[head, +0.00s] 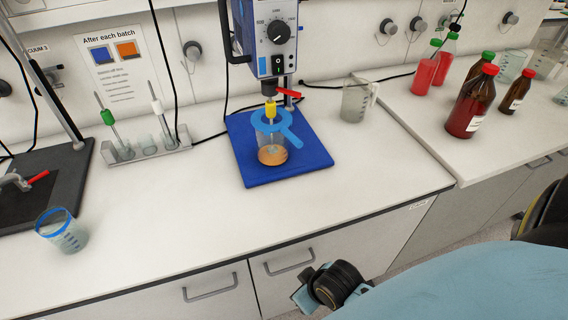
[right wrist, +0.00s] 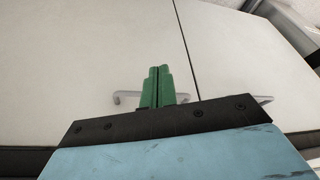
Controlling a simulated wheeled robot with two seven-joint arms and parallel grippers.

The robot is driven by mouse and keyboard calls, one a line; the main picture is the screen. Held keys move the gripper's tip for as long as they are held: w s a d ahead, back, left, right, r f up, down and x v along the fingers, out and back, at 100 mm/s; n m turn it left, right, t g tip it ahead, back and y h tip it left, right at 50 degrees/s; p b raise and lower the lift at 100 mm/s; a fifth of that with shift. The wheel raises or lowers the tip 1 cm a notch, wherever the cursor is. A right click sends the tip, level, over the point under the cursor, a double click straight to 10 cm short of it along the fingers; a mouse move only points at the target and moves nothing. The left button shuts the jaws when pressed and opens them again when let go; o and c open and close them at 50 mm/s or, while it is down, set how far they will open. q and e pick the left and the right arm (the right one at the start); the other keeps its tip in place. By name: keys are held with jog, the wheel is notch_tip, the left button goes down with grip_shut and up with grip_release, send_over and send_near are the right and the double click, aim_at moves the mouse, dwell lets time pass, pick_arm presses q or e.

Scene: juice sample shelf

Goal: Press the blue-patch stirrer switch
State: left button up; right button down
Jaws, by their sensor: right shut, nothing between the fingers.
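The stirrer (head: 266,35) stands at the back of the bench, a grey box with a dial and a blue patch (head: 262,66) low on its front. Beside the patch is a small dark switch (head: 278,64) with a green mark; its position is too small to read. My right gripper (right wrist: 157,88) has green fingers, shut together and empty, in front of the cabinet fronts. In the head view its wrist shows low in front of the bench, well away from the switch, and its fingers are hidden. My left gripper is out of view.
A beaker (head: 272,152) with orange liquid stands on the blue base (head: 307,160) under the stirrer. A rack (head: 147,150), an empty jug (head: 355,102) and a blue-rimmed beaker (head: 62,232) stand on the bench. Red bottles (head: 470,105) are at right. The bench's front middle is clear.

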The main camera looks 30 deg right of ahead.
notch_tip(320, 180, up, 11)
jog(key=t, duration=0.1)
jog(key=w+r+t, duration=0.2)
jog(key=w, duration=0.1)
jog(key=w+r+t, duration=0.2)
jog(key=w+r, duration=0.1)
jog(key=w+r+t, duration=0.2)
jog(key=w, duration=0.1)
jog(key=shift+r+y, duration=0.2)
jog(key=shift+y, duration=0.1)
jog(key=d+r+m+t+h, duration=0.2)
jog(key=r+t+h, duration=0.1)
jog(key=r+t, duration=0.3)
jog(key=w+d+r+m+t+h, duration=0.1)
jog(key=d+r+m+t+h, duration=0.1)
jog(key=r+t, duration=0.5)
notch_tip(320, 180, up, 3)
jog(key=shift+w+d+r+m+h, duration=0.35)
jog(key=shift+d+h, duration=0.3)
jog(key=shift+h, duration=0.55)
jog(key=shift+f, duration=0.1)
